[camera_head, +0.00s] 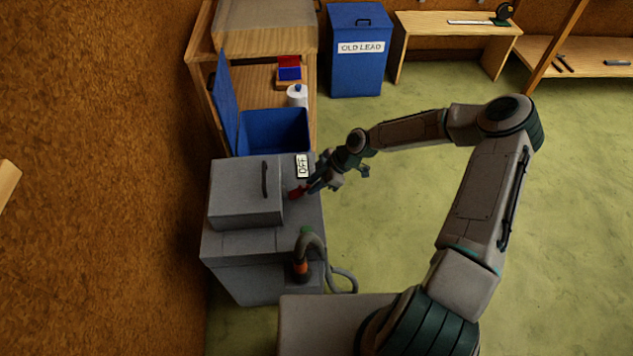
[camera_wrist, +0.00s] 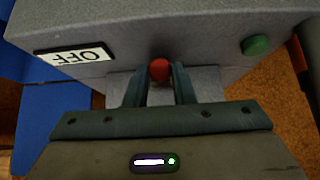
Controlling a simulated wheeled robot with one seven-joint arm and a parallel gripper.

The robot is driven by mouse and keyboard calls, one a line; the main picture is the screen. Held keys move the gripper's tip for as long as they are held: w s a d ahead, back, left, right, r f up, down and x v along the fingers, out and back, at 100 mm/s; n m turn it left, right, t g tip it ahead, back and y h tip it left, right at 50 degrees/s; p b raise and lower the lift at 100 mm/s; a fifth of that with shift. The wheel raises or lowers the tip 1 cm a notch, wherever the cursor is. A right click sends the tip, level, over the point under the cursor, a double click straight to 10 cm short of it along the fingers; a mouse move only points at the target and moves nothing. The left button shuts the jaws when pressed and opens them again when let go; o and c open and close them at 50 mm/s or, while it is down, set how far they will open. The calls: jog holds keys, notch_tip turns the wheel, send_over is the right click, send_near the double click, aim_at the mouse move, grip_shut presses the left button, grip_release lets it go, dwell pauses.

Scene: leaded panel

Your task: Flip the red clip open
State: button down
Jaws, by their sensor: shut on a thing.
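The red clip (camera_head: 296,192) is on the right side of the grey machine (camera_head: 262,242), near its upper edge below the OFF label. In the wrist view the clip (camera_wrist: 159,69) shows as a round red end between my fingertips. My gripper (camera_head: 308,188) reaches the machine from the right. In the wrist view my gripper (camera_wrist: 160,82) is shut on the red clip, a finger on each side of it. The rest of the clip is hidden by the fingers or too small to make out.
A white OFF label (camera_wrist: 76,57) and a green knob (camera_wrist: 255,44) flank the clip. The floor to the right is clear.

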jog(key=shift+w+d, duration=0.15)
jog(key=c, duration=1.2)
grip_release()
jog(key=shift+f, duration=0.15)
jog(key=v, duration=1.3)
jog(key=shift+d+r+b, duration=0.2)
jog(key=shift+r+b, duration=0.1)
jog(key=shift+r, duration=0.1)
